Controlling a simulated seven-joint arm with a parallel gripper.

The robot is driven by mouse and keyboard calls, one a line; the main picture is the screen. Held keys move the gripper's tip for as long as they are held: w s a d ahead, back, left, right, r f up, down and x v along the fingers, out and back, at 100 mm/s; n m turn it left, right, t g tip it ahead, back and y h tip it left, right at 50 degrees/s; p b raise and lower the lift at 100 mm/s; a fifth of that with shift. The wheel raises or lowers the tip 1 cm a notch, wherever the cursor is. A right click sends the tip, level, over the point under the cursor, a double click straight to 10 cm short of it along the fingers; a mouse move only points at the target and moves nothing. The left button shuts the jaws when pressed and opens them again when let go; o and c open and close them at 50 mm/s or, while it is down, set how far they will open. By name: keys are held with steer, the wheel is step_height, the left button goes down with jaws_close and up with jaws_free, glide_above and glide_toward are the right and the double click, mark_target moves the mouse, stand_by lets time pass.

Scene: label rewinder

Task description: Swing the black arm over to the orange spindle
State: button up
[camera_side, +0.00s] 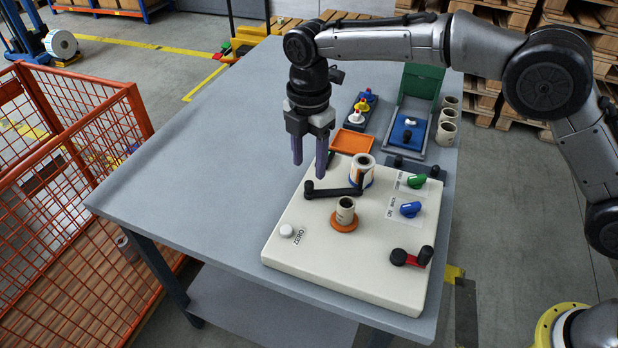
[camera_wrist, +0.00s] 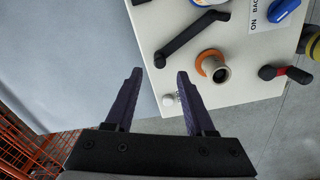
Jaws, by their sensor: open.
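The black arm (camera_side: 335,191) is a thin bar lying over the cream panel (camera_side: 290,262). Its left end is a round black knob or hub, and its right end reaches the foot of the white label roll. In the wrist view the black arm (camera_wrist: 190,38) runs diagonally, its near end just beyond my fingertips. The orange spindle (camera_side: 336,226) is a flat orange disc with a tan core standing on it; it also shows in the wrist view (camera_wrist: 202,64). The arm lies apart from it. My gripper (camera_side: 309,170) is open and empty, pointing down above the arm's left end; it also shows in the wrist view (camera_wrist: 159,72).
The label roll (camera_side: 369,178) stands behind the spindle. A green knob (camera_side: 416,181), a blue knob (camera_side: 410,209), a red-and-black lever (camera_side: 412,258) and a white button (camera_side: 286,231) are on the panel. An orange tray (camera_side: 352,142) lies behind. The table's left side is clear.

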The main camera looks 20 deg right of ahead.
mark_target(309, 182)
steer(key=shift+f, duration=2.75)
steer(key=shift+c, duration=0.3)
jaws_close()
